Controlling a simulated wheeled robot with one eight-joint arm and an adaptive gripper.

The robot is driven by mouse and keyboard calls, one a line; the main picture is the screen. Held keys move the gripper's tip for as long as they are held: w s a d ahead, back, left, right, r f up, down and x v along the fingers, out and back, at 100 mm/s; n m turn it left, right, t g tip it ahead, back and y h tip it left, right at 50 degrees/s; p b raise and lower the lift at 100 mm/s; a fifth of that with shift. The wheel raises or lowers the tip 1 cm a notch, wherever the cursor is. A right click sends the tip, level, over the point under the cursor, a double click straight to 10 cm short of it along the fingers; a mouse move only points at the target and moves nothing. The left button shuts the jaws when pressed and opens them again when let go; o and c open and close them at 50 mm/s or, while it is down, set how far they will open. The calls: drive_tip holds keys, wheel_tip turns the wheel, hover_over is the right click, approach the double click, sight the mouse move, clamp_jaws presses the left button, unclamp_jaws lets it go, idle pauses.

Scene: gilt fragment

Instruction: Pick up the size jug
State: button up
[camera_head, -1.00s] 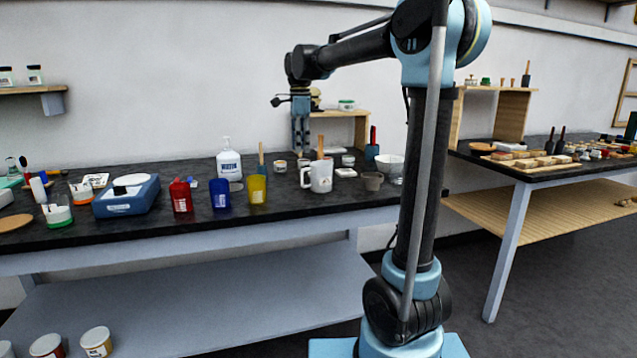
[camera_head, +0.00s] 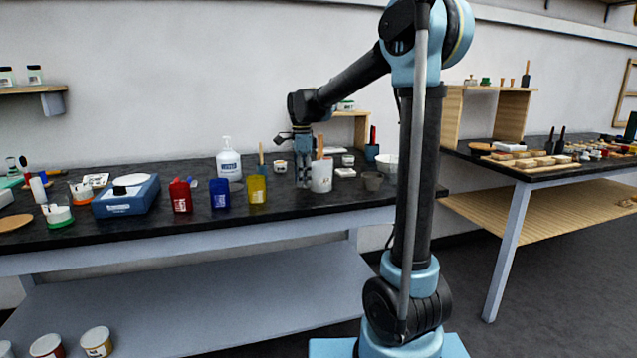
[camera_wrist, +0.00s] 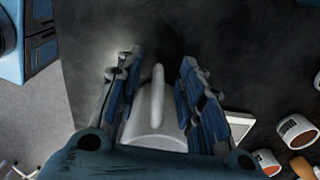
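The size jug, a white jug (camera_head: 322,177), stands upright near the front edge of the dark worktop. A brush-like wooden handle shows above its rim. My gripper (camera_head: 303,181) is down at the jug's left side, its fingers pointing downward and covering the jug's handle in the head view. In the wrist view the jug (camera_wrist: 152,132) is between the bases of my fingers, and its handle (camera_wrist: 158,90) lies between the two fingers. My gripper (camera_wrist: 162,60) is open, with a gap on both sides of the handle.
Yellow (camera_head: 257,190), blue (camera_head: 220,194) and red (camera_head: 181,195) cups stand to the left, with a white pump bottle (camera_head: 229,166) behind. Small tubs are behind.

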drive_tip(key=shift+f, duration=0.3)
drive_tip(key=shift+c, duration=0.2)
clamp_jaws()
drive_tip(key=shift+r, duration=0.15)
drive_tip(key=shift+r, duration=4.75)
drive_tip(key=shift+r, duration=0.1)
